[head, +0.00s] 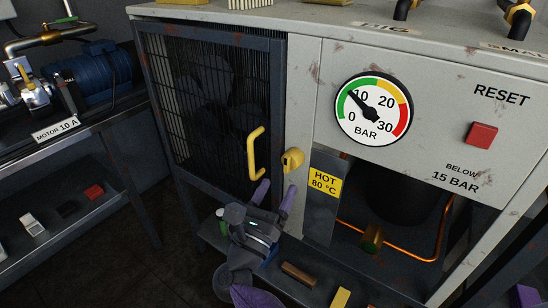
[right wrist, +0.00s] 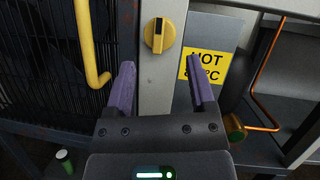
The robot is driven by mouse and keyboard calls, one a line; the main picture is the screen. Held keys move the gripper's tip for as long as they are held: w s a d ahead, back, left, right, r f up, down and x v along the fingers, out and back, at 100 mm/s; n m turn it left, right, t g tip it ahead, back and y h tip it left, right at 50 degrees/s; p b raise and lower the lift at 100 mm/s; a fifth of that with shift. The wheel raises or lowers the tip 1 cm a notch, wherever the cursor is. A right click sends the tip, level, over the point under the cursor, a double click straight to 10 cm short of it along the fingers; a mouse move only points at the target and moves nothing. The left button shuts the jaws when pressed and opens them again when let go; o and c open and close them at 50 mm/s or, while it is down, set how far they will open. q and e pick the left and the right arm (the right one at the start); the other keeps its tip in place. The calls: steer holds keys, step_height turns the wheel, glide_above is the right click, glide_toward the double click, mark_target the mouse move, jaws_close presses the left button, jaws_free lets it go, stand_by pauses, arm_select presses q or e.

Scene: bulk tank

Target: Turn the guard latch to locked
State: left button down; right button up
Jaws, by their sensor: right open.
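The guard latch is a round yellow knob (head: 293,159) on the grey post right of the mesh guard door. In the right wrist view the knob (right wrist: 159,35) shows a dark bar across its face that stands upright. The mesh guard door (head: 212,105) appears closed and carries a yellow handle (head: 255,153). My right gripper (head: 275,192) is open and empty, just below the knob and apart from it. In the right wrist view its purple fingers (right wrist: 160,88) point up toward the knob, one on each side. My left gripper is not in view.
A yellow "HOT 80 °C" sign (head: 325,182) hangs right of the latch. A pressure gauge (head: 373,109) and a red reset button (head: 481,135) are on the panel. A lower shelf (head: 215,236) holds small items. A motor bench (head: 62,135) stands at left.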

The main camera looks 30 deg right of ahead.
mark_target(287, 170)
steer(key=x, duration=0.6)
jaws_close()
